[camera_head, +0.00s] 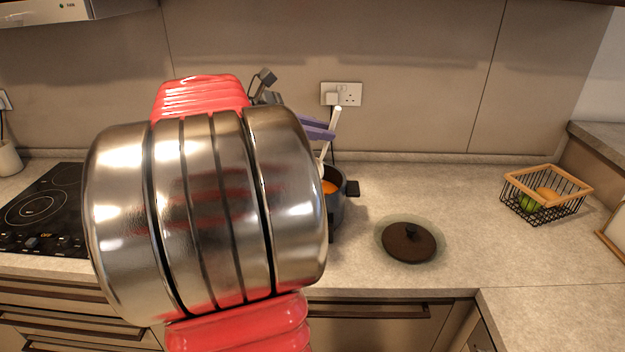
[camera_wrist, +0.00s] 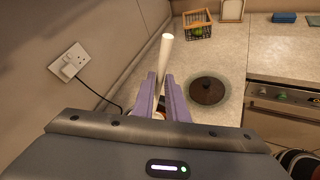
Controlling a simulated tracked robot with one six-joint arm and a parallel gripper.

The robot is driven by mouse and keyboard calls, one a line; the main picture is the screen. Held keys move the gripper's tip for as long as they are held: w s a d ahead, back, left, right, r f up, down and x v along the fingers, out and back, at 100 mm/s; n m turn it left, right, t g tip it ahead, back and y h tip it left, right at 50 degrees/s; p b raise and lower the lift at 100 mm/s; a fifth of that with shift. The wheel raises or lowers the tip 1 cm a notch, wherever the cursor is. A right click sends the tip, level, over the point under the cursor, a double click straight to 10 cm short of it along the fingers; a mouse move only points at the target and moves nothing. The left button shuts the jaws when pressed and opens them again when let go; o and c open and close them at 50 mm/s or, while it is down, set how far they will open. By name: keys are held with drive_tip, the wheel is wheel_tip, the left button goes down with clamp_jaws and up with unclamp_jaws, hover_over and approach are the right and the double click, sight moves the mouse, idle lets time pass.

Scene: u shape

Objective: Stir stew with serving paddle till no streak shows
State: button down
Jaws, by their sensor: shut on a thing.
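My gripper (camera_head: 318,130) has purple fingers and is shut on the pale handle of the serving paddle (camera_head: 335,122). The paddle is slightly tilted, and its lower end goes down into the dark pot (camera_head: 338,205). Orange stew (camera_head: 329,187) shows inside the pot, but my arm hides most of it. In the wrist view, the fingers of my gripper (camera_wrist: 165,95) close around the paddle handle (camera_wrist: 165,62), which sticks up past them. The pot's inside is almost wholly hidden there, so I cannot tell whether the stew has streaks.
A dark round lid (camera_head: 409,243) lies on the counter right of the pot. A wire basket (camera_head: 545,194) with fruit stands farther right. A wall socket (camera_head: 349,94) with a plug and cable is behind the pot. The black hob (camera_head: 42,212) is at left.

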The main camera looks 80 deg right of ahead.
wheel_tip(320, 180, up, 4)
drive_tip(key=shift+r, duration=0.1)
idle(0.4)
